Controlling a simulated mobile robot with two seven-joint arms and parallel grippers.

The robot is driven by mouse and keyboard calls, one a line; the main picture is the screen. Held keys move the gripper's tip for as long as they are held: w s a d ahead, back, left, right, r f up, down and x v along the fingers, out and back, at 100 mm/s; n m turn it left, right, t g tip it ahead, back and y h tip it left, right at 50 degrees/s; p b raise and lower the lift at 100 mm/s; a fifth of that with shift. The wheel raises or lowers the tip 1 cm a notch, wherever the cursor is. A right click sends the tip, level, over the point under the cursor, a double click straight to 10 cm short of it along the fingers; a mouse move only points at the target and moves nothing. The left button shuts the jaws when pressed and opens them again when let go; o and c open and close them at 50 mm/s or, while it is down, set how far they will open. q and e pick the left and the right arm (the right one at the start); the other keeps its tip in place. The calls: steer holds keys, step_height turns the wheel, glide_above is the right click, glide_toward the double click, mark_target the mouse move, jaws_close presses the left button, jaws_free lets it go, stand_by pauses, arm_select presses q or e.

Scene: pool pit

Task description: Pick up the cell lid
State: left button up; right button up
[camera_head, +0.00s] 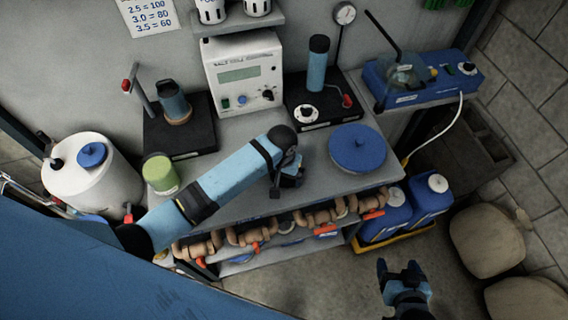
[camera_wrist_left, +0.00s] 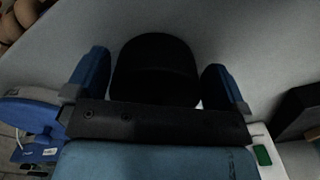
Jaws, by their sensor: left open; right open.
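No label marks the cell lid. A round blue lid with a small centre knob (camera_head: 357,148) lies on the right of the grey bench; a blue disc at the left of the left wrist view (camera_wrist_left: 30,110) looks like it. My left gripper (camera_head: 283,187) is open above the bench, to the left of that lid and apart from it. In the left wrist view a dark rounded thing (camera_wrist_left: 156,70) shows between the spread blue fingers; I cannot tell what it is or whether they touch it. My right gripper (camera_head: 398,267) is open and empty over the floor, in front of the bench.
A white meter (camera_head: 242,75) stands at the back of the bench (camera_head: 235,205). Black stands with teal cylinders flank it. A green-topped jar (camera_head: 160,173) is near my left arm. Pipes run below the front edge. Blue canisters (camera_head: 430,193) and tan sacks (camera_head: 490,240) stand right.

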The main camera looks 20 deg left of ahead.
arm_select(q)
steer(key=shift+w+a+f, duration=0.15)
steer(key=shift+w+f, duration=0.3)
steer(key=shift+w, duration=0.25)
steer(key=shift+s+r, duration=0.1)
steer(key=c, duration=0.3)
steer(key=shift+s+r, duration=0.15)
steer(key=shift+c, duration=1)
steer(key=shift+r, duration=0.1)
arm_select(e)
steer(key=shift+w+a+f, duration=0.1)
steer(key=shift+w+f, duration=0.15)
steer(key=shift+f, duration=0.05)
arm_select(q)
steer(key=shift+w+r, duration=0.1)
steer(key=shift+w, duration=0.1)
